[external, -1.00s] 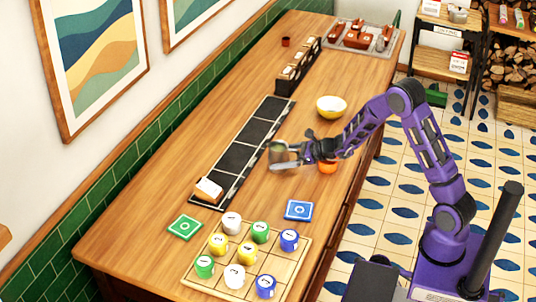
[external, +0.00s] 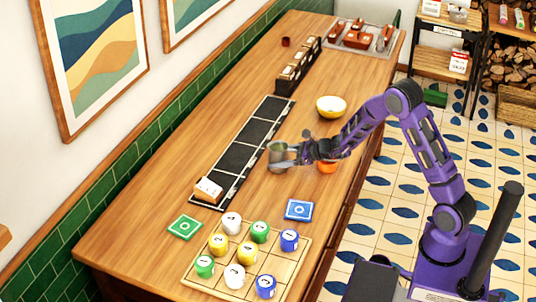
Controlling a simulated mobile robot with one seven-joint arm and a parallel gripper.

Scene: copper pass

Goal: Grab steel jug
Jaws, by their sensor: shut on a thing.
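The steel jug (external: 278,155) is a small grey metal vessel near the middle of the counter, right of the black strip. It looks upright. My gripper (external: 290,153) reaches it from the right and is shut on it. The fingers and part of the jug overlap, so the exact grip is partly hidden. I cannot tell whether the jug's base touches the counter.
An orange cup (external: 327,167) stands just below my wrist. A wooden board (external: 218,282) with numbered cups is in front.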

